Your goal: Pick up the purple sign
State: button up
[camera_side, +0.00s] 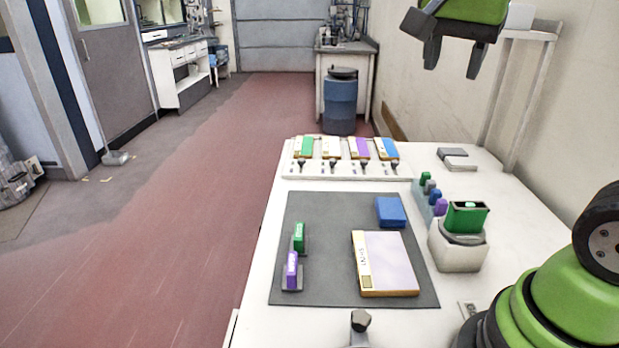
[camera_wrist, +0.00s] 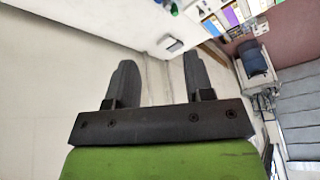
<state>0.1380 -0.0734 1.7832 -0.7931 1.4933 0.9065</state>
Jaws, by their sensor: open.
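A small purple sign (camera_side: 291,270) with white lettering stands upright on a dark base at the front left of the grey mat (camera_side: 330,288). A similar green sign (camera_side: 299,237) stands just behind it. My gripper (camera_side: 453,57) is high at the upper right, far above and behind the signs, with its two fingers apart and nothing between them. In the wrist view my gripper (camera_wrist: 160,82) also shows spread, empty fingers. I cannot make out the purple sign in the wrist view.
A large pale panel (camera_side: 390,262) and a blue block (camera_side: 391,212) lie on the mat. A white holder (camera_side: 458,252) with a green-topped piece and a row of coloured pieces stand to the right. A rack (camera_side: 345,170) with coloured plates is behind. A black knob (camera_side: 361,320) stands in front.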

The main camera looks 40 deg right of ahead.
jog(key=w+a+f+n+y, duration=0.1)
jog(key=w+a+f+n, duration=0.1)
jog(key=a+f, duration=0.4)
jog(key=w+a+f+n+g+y, duration=0.1)
jog(key=w+a+f+n, duration=0.2)
jog(key=f, duration=0.6)
jog(key=w+a+f+n+y, duration=0.2)
jog(key=w+a+f, duration=0.4)
jog(key=a+f, duration=0.2)
jog(key=shift+w+a, duration=0.25)
jog(key=shift+a, duration=0.55)
send_over(291, 263)
jog(key=shift+n+g, duration=0.3)
jog(key=f, duration=0.5)
jog(key=shift+s+a, duration=0.1)
jog(key=shift+s, duration=0.1)
jog(key=shift+w+f, duration=0.2)
jog(key=shift+f, duration=2.85)
grip_shut()
